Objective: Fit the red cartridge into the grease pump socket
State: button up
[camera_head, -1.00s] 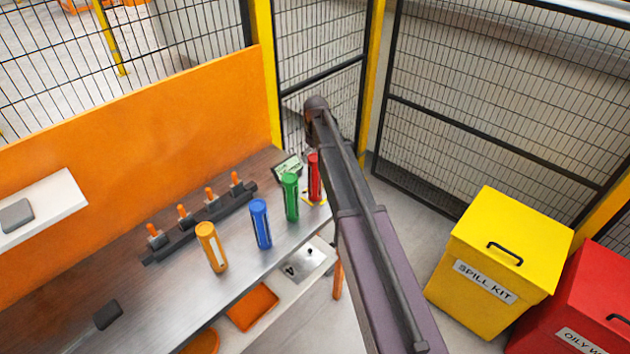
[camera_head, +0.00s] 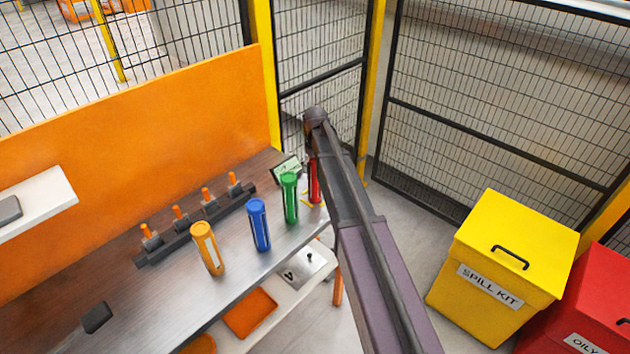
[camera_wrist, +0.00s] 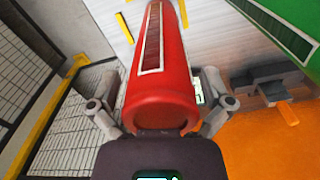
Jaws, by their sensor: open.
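The red cartridge (camera_head: 314,184) stands upright on the bench by its right end, partly hidden behind my arm. In the wrist view the red cartridge (camera_wrist: 165,75) fills the middle, with a dark strip along its side. My gripper (camera_wrist: 160,98) is open, with one finger on each side of the cartridge. I cannot tell whether the fingers touch it. In the head view my gripper is hidden. I cannot make out the grease pump socket in either view.
Green (camera_head: 289,198), blue (camera_head: 259,225) and orange (camera_head: 207,248) cartridges stand in a row beside the red one. A dark rack (camera_head: 195,232) with several orange-tipped fittings lies behind them. A small display (camera_head: 287,167) stands near the red cartridge. A yellow spill kit bin (camera_head: 510,265) is at right.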

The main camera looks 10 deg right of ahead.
jog(key=c, duration=1.1)
jog(key=shift+s, duration=0.1)
jog(key=shift+r, duration=0.25)
jog(key=shift+c, duration=0.2)
jog(key=shift+r+p, duration=0.75)
jog(key=shift+p, duration=0.25)
jog(key=shift+c, duration=0.5)
jog(key=shift+r+p, duration=0.7)
jog(key=shift+p, duration=0.05)
jog(key=shift+r, duration=0.3)
jog(key=s+r+p, duration=0.1)
jog(key=s, duration=1.4)
jog(key=shift+s+a, duration=0.3)
jog(key=shift+s, duration=0.1)
